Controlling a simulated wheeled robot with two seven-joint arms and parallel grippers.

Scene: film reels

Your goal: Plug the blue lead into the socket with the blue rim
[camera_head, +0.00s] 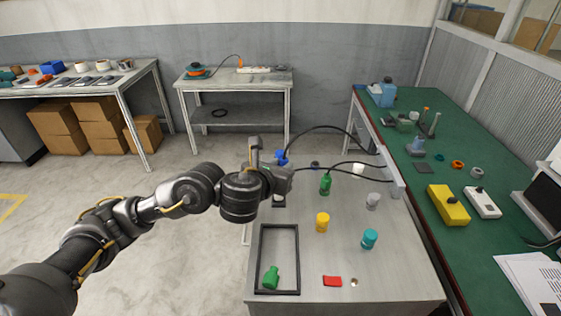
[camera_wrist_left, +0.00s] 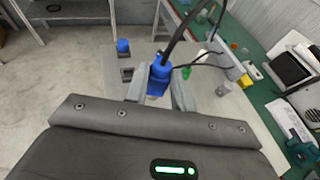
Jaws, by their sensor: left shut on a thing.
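The blue lead's plug (camera_wrist_left: 159,70) is between the two fingers of my left gripper (camera_wrist_left: 157,92) in the left wrist view, with its black cable leaving from the top. In the head view my left gripper (camera_head: 286,174) is shut above the back left of the grey table; blue (camera_head: 281,157) shows just behind it, where a black cable starts. A dark, block-like thing (camera_wrist_left: 127,74) stands left of the fingers in the wrist view. I cannot make out a blue-rimmed socket; the gripper hides part of that area. My right gripper is not in view.
A green plug (camera_head: 325,185) with a black cable stands right of the gripper. Another blue piece (camera_wrist_left: 123,46) stands beyond the dark block. Yellow (camera_head: 322,222), teal (camera_head: 369,239) and grey (camera_head: 373,201) pieces stand on the table. A black-framed tray (camera_head: 262,247) holds a green piece.

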